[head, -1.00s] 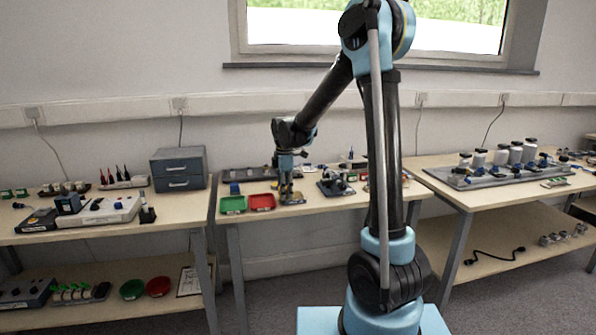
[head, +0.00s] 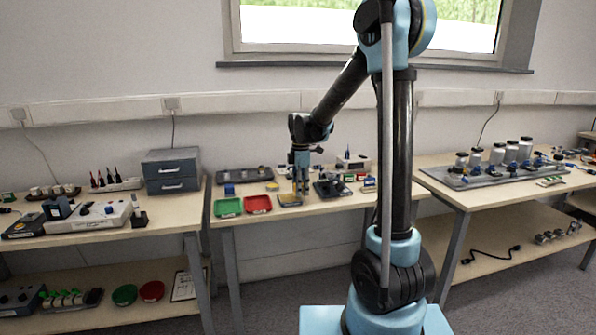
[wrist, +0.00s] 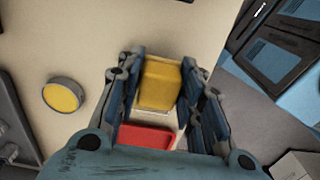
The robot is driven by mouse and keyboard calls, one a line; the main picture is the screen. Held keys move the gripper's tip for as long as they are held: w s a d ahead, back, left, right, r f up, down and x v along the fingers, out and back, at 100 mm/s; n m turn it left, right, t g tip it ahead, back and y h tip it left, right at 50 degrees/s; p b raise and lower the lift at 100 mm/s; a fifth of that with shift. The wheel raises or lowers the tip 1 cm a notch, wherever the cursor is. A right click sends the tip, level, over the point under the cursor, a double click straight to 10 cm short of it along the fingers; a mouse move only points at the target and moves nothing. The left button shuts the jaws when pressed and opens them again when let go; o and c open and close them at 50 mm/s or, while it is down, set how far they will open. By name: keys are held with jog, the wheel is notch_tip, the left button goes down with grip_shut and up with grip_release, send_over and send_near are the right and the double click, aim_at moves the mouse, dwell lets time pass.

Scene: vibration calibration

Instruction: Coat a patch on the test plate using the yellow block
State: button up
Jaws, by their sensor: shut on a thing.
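My gripper (head: 301,192) is low over the middle table. In the wrist view my gripper (wrist: 165,95) is shut on a yellow block (wrist: 160,80), with one blue finger on each side of it. The test plate (head: 288,200), a small flat plate with a yellowish top, lies on the table just right of the red tray. My gripper is above its right part. A pale edge (wrist: 168,117) shows under the block in the wrist view, probably the plate. Whether the block touches the plate cannot be told.
A red tray (head: 258,204) and a green tray (head: 228,207) stand left of the plate. A round yellow-topped dish (wrist: 62,96) lies behind, near a dark grey holder (wrist: 10,130). A black fixture (head: 331,188) stands close on the right.

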jog(key=shift+d+r, duration=0.15)
jog(key=shift+r, duration=3.3)
